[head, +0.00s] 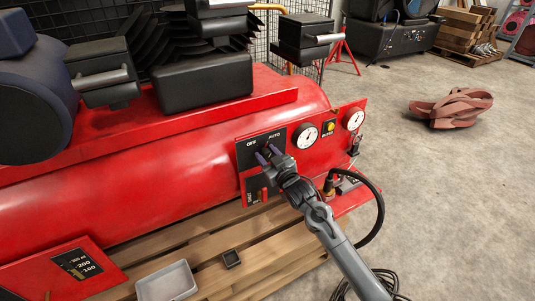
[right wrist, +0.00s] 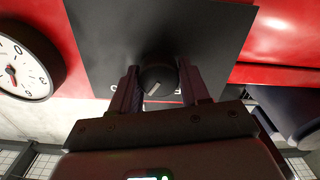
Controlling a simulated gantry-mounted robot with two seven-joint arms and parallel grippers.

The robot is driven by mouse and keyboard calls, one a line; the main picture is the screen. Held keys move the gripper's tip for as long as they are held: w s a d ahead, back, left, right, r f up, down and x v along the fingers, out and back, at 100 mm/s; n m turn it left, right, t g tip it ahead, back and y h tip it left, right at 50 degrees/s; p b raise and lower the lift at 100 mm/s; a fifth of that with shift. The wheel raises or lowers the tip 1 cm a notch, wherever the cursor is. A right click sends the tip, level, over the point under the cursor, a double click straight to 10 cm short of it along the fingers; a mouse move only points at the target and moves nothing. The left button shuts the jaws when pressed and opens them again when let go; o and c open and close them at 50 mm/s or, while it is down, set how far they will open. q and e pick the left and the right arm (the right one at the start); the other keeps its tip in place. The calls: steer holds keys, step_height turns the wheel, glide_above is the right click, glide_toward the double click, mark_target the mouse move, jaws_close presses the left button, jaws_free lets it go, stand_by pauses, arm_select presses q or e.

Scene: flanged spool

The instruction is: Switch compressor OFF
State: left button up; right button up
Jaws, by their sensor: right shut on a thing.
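The red compressor (head: 150,175) fills the left and middle of the head view. Its black switch panel (head: 246,154) carries the labels OFF and AUTO; the panel also shows in the right wrist view (right wrist: 110,30). My right gripper (head: 266,155) is at this panel, just below the labels. In the right wrist view, the fingers of my right gripper (right wrist: 157,88) are shut on a round black knob (right wrist: 158,74), one on each side. The knob has a light pointer line. The gripper hides the knob in the head view, and most lettering is hidden. My left gripper is not in view.
Two gauges (head: 306,135) (head: 354,119) and a yellow button (head: 329,127) sit right of the panel. A black hose (head: 379,215) curves below them. A grey tray (head: 168,283) lies on the wooden pallet (head: 225,262). The floor at right is mostly clear.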

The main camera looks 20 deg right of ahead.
steer(key=n+p, duration=0.2)
steer(key=p, duration=0.1)
steer(key=shift+r+n, duration=0.2)
steer(key=shift+n, duration=0.2)
steer(key=n+p, duration=0.2)
steer(key=shift+f+n, duration=0.1)
steer(key=shift+n, duration=0.3)
steer(key=n+p, duration=0.2)
steer(key=n, duration=0.1)
steer(key=shift+a+f+n, duration=0.1)
steer(key=shift+a+n, duration=0.05)
steer(key=shift+n, duration=0.15)
steer(key=shift+f+n+p, duration=0.15)
steer(key=shift+n+p, duration=0.75)
steer(key=shift+n, duration=1)
steer(key=o, duration=1)
steer(key=shift+s, duration=0.15)
